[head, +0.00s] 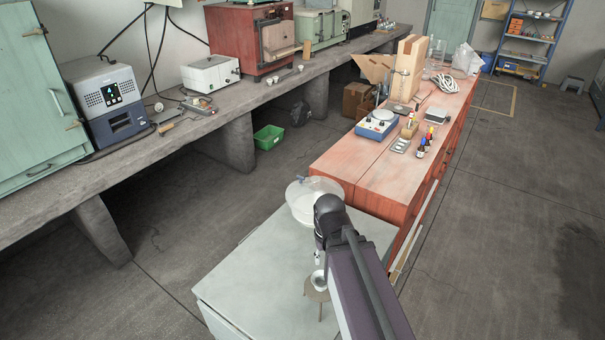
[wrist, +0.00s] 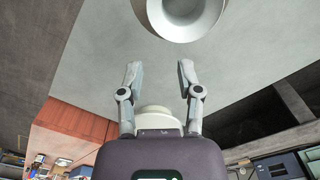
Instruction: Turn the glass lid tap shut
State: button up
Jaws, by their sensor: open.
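In the head view a round clear glass vessel with a lid (head: 312,205) stands on the pale grey-green cabinet top, near the red bench. A small blue tap (head: 302,178) shows at its lid; I cannot tell whether it is turned open or shut. My dark arm and wrist cover the vessel's right side. My gripper shows in the wrist view (wrist: 159,70), with its two grey fingers apart and nothing between the tips. A pale round part (wrist: 158,118) shows lower down between the fingers; I cannot tell what it is. The tap cannot be made out in the wrist view.
A pale round dish (wrist: 184,12) is beyond the fingertips in the wrist view. The cabinet top (head: 250,272) is clear on the left. The red bench (head: 340,163) adjoins behind.

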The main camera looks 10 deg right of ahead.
notch_tip(320, 180, up, 17)
jog(key=n+p, duration=0.9)
jog(key=p, duration=0.8)
send_over(301, 180)
jog(key=shift+w, duration=0.3)
jog(key=shift+f, duration=0.2)
notch_tip(301, 180, down, 14)
jog(key=b, duration=1.4)
jog(key=shift+r, duration=0.25)
grip_shut()
jog(key=shift+d, duration=0.15)
